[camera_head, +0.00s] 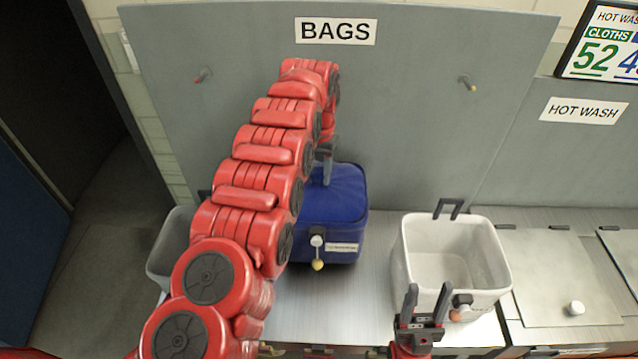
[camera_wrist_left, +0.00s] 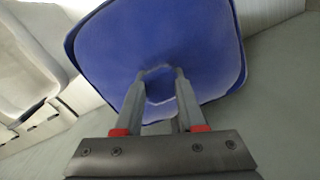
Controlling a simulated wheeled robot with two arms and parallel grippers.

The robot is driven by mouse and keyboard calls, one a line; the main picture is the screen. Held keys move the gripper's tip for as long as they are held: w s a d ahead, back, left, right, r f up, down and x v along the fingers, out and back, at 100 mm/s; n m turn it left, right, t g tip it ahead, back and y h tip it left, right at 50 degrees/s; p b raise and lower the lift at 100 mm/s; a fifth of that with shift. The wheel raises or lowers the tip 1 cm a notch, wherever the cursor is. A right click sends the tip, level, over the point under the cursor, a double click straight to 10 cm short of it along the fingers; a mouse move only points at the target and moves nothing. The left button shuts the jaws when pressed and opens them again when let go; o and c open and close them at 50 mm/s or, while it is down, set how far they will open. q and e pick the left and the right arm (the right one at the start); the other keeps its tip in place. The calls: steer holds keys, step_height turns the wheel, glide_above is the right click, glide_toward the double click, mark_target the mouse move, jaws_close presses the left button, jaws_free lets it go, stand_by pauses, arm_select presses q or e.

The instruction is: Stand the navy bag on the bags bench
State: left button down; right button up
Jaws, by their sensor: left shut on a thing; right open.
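The navy bag (camera_head: 338,205) is a blue, box-like bag with a white label and a yellow-tipped pull on its front. It is at the bags bench (camera_head: 330,310), under the BAGS sign, and looks upright; I cannot tell whether its base touches the bench. My left gripper (camera_head: 326,165) is at the bag's top and shut on it. In the left wrist view the bag (camera_wrist_left: 190,45) fills the space beyond the fingers (camera_wrist_left: 160,85), which close on its top loop. My left arm hides the bag's left part. My right gripper (camera_head: 427,300) is open and empty before the white bin.
A white bin (camera_head: 405,260) stands right of the bag, with bench between them. A grey bin (camera_head: 165,265) is partly hidden behind my left arm. The grey back panel (camera_head: 420,100) carries two pegs. A lidded counter (camera_head: 550,285) lies at the right, under a HOT WASH sign (camera_head: 583,111).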

arm_select(q)
step_height(320, 180, down, 4)
steer(key=shift+w+r+p, duration=0.1)
steer(key=shift+p, duration=0.95)
steer(key=c, duration=0.5)
jaws_free()
step_height(320, 180, up, 12)
